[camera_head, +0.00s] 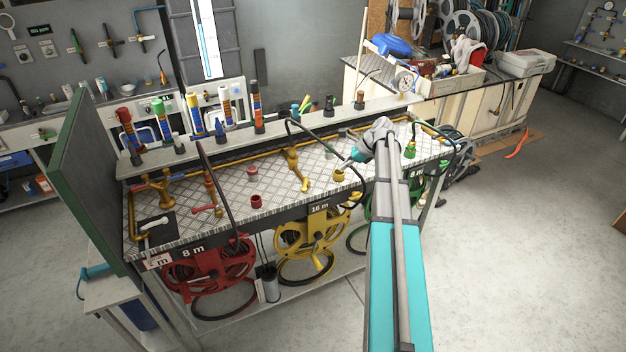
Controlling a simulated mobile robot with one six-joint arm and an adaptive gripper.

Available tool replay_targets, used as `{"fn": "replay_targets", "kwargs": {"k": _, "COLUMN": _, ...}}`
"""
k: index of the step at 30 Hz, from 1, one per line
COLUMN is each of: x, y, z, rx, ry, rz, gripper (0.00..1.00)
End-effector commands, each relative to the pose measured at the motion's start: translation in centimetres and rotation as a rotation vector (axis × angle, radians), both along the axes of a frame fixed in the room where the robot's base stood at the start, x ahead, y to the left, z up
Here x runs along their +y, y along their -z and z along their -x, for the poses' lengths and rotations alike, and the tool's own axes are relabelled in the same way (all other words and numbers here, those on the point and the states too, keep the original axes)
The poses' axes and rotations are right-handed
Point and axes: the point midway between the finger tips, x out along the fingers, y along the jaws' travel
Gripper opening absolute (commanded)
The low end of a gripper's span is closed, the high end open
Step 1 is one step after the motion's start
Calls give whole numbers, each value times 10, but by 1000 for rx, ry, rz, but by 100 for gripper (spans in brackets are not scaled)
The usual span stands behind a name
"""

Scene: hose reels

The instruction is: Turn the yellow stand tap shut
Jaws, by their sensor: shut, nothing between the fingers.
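The yellow stand tap (295,168) stands on the chequered metal bench top (235,183), behind the yellow hose reel (312,235) marked 16 m. Its lever is too small to make out, so I cannot tell its position. My gripper (344,167) is at the end of my arm, to the right of the tap and apart from it. It is small in view, points down and left, and is shut and empty. A small yellow fitting (340,176) lies just below the fingertips; I cannot tell whether they touch.
A red tap (209,196) with a red reel (209,266) is to the left. A green tap (410,148) is to the right, behind my arm. Dark hoses arch over the bench. Red fittings (256,201) sit left of the yellow tap. Coloured nozzles stand on the rear shelf (285,133).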

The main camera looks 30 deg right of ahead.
Motion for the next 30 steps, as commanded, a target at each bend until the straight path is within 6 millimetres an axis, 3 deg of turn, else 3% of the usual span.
{"fn": "replay_targets", "kwargs": {"k": 17, "x": 5, "y": 7, "z": -2, "rx": 0, "ry": -3, "rz": 1, "gripper": 0}}
{"fn": "replay_targets", "kwargs": {"k": 30, "x": 25, "y": 38, "z": -15, "rx": 0, "ry": -4, "rz": 1, "gripper": 0}}
